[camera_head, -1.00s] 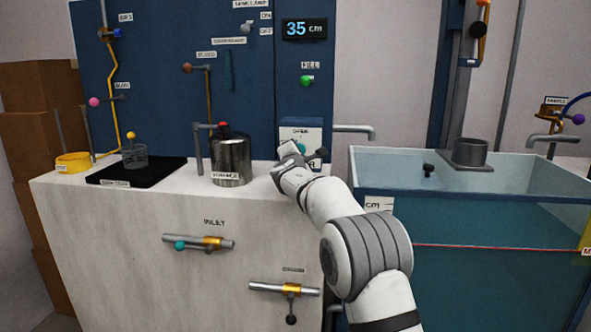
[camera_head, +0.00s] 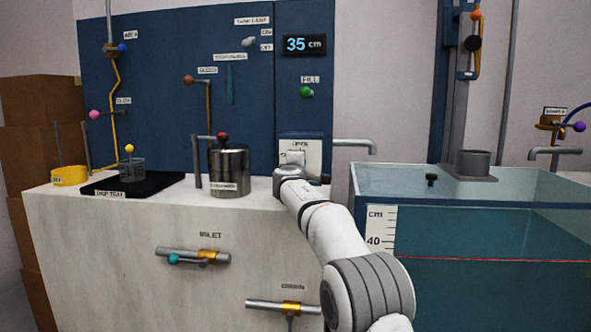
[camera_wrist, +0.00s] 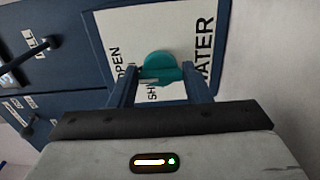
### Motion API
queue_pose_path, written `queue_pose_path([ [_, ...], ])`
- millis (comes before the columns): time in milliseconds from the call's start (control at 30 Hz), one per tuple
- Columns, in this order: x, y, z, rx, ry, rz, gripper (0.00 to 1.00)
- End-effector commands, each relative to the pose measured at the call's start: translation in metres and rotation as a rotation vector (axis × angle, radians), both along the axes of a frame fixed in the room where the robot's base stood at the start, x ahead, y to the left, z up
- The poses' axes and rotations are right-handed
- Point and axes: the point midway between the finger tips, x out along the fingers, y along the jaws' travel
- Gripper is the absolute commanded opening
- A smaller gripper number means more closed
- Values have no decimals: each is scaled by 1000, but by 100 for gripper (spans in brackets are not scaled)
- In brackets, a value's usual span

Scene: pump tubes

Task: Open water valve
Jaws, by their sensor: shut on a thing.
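The water valve's teal knob (camera_wrist: 160,67) shows in the wrist view, in front of a white plate (camera_wrist: 116,22) with the words OPEN and WATER and a partly covered label beginning SH. My gripper (camera_wrist: 160,84) is shut on the teal knob, with one blue finger on each side of it.
A metal pot (camera_head: 230,172) stands left of my arm on the counter. A water tank (camera_head: 480,183) is close on the right, with a spout (camera_head: 350,142) above its left edge. An inlet pipe with a teal handle (camera_head: 174,259) is on the counter's front.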

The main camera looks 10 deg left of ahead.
Motion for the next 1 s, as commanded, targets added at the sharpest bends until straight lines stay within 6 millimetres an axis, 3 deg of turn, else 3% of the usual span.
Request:
queue_pose_path([
  [400, 1, 0, -3, 8, 5, -2, 21],
  [433, 1, 0, -3, 8, 5, -2, 46],
  [600, 0, 0, -2, 7, 3, -1, 60],
  [700, 0, 0, -2, 7, 2, -1, 65],
  [1000, -4, 0, -1, 7, 1, 0, 65],
])
